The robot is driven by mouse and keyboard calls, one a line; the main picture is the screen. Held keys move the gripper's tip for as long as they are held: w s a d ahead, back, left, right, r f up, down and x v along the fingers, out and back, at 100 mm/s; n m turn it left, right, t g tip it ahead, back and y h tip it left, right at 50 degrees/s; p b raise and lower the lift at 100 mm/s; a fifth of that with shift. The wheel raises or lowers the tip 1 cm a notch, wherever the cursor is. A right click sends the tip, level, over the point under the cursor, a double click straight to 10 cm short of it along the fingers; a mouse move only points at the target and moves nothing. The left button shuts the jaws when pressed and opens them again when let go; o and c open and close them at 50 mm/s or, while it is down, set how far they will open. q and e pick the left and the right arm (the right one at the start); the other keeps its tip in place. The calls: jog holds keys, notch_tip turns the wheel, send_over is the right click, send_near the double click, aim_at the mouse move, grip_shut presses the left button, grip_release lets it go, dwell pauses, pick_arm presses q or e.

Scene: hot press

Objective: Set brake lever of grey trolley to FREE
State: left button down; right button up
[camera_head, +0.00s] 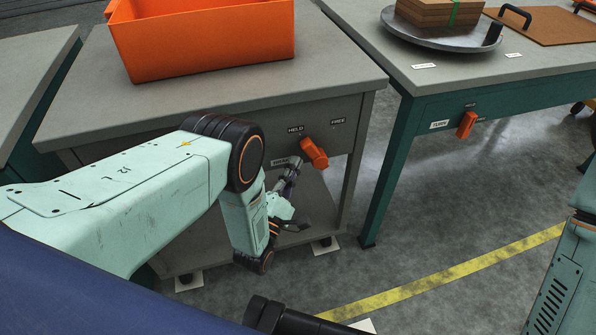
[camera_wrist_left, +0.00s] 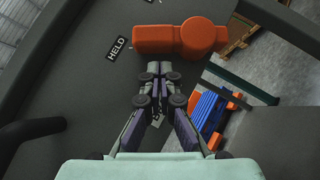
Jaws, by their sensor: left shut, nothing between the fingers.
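The grey trolley (camera_head: 200,110) stands in front of me with an orange brake lever (camera_head: 314,153) on its front panel. The lever also shows in the left wrist view (camera_wrist_left: 185,38). A HELD label (camera_head: 295,129) is at its upper left and a FREE label (camera_head: 338,121) at its upper right. The lever's arm leans toward HELD. My left gripper (camera_head: 297,164) is shut and empty, just left of and below the lever. In the left wrist view its fingertips (camera_wrist_left: 160,70) are close under the lever's arm; I cannot tell whether they touch. My right gripper is out of view.
An orange bin (camera_head: 200,45) stands on the trolley top. A green-legged table (camera_head: 450,105) at the right has its own orange lever (camera_head: 467,124) and a round metal plate (camera_head: 440,32) bearing brown boards. Grey floor with a yellow line (camera_head: 440,282) lies between.

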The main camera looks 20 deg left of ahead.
pick_arm(q)
jog(key=shift+w+d+r+b, duration=0.3)
jog(key=shift+d+b, duration=0.2)
jog(key=shift+b, duration=0.3)
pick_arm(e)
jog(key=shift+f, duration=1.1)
pick_arm(q)
jog(key=shift+w+r, duration=0.1)
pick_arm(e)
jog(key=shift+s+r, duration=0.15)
